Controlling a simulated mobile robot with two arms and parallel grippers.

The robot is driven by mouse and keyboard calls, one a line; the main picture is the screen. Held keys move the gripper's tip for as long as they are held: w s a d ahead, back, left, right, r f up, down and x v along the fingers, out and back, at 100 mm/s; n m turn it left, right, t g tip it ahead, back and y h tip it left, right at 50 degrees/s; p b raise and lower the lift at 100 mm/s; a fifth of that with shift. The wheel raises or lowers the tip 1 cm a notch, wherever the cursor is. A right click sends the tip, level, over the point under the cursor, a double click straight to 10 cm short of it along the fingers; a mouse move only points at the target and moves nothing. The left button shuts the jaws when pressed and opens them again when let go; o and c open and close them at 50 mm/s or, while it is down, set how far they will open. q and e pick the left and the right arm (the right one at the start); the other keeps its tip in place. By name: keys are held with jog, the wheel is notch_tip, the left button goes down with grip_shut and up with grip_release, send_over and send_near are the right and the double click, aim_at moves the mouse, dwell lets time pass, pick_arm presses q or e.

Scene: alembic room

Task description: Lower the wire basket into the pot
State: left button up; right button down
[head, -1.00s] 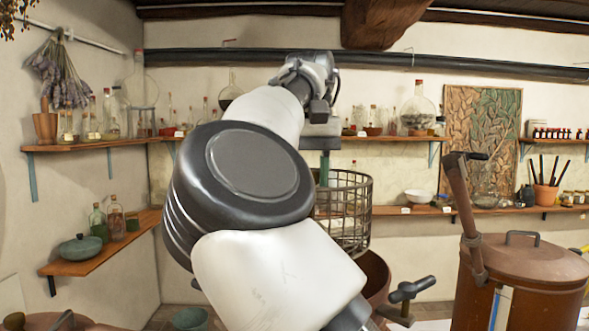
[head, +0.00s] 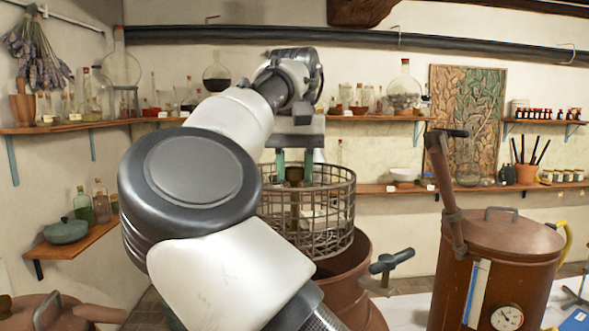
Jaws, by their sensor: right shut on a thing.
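The wire basket (head: 342,212), round and grey-brown with an open mesh, hangs upright from my right gripper (head: 294,170). The gripper points down and its greenish fingers are shut around the brass-coloured post at the basket's middle. The reddish-brown pot (head: 352,290) stands below, its open mouth partly showing. The basket's bottom overlaps the pot's mouth in the picture; I cannot tell whether it is below the rim. My right arm hides the basket's left side and the pot's left part. My left gripper is not in view.
A lidded copper vessel (head: 490,275) with a gauge and an upright lever stands right of the pot. A dark handle (head: 392,261) sticks out beside the pot's rim. Wall shelves (head: 385,189) with bottles run behind. Another copper lid (head: 60,312) is at the lower left.

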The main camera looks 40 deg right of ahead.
jog(key=shift+w, duration=0.1)
dwell(0.4)
jog(key=shift+f, duration=0.25)
jog(key=shift+f+b, duration=2.3)
jog(key=shift+f, duration=1.7)
jog(key=shift+f+b, duration=1)
jog(key=shift+f, duration=1.05)
jog(key=shift+f+b, duration=0.35)
jog(key=shift+f, duration=0.8)
